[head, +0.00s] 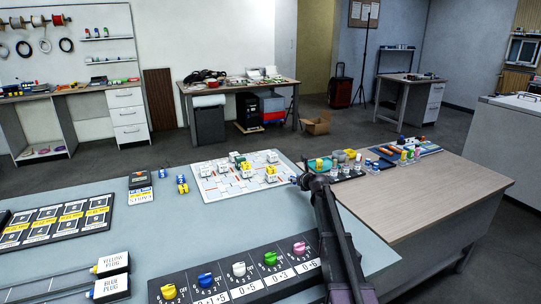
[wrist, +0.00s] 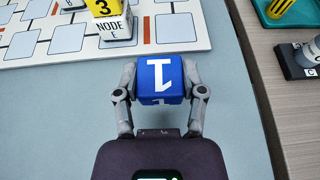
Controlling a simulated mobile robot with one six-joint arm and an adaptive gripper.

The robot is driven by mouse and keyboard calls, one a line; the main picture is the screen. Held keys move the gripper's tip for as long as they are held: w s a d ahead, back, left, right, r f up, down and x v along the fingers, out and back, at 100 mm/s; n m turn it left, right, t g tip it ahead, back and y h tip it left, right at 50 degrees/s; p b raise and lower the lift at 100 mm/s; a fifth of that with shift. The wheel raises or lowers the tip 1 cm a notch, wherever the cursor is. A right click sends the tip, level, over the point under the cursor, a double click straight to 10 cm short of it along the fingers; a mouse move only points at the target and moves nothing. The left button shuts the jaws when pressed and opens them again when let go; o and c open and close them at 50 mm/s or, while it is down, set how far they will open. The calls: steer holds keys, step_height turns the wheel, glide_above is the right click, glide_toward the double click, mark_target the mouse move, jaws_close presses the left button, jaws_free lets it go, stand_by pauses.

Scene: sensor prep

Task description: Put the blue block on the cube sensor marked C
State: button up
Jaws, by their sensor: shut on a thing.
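Several small white cube sensors (head: 239,161) stand on the board, some with yellow tops. Their letters are too small to read there. In the wrist view one cube (wrist: 112,29) reads NODE E and carries a yellow block (wrist: 102,8) marked 3. I cannot pick out the cube marked C.
More small blue and yellow blocks (head: 182,184) lie left of the board. A panel with coloured knobs (head: 239,269) lies at the front. A wooden table (head: 440,191) with small containers adjoins on the right. Grey tabletop is clear between board and knob panel.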

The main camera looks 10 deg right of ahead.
steer(key=shift+a, duration=0.25)
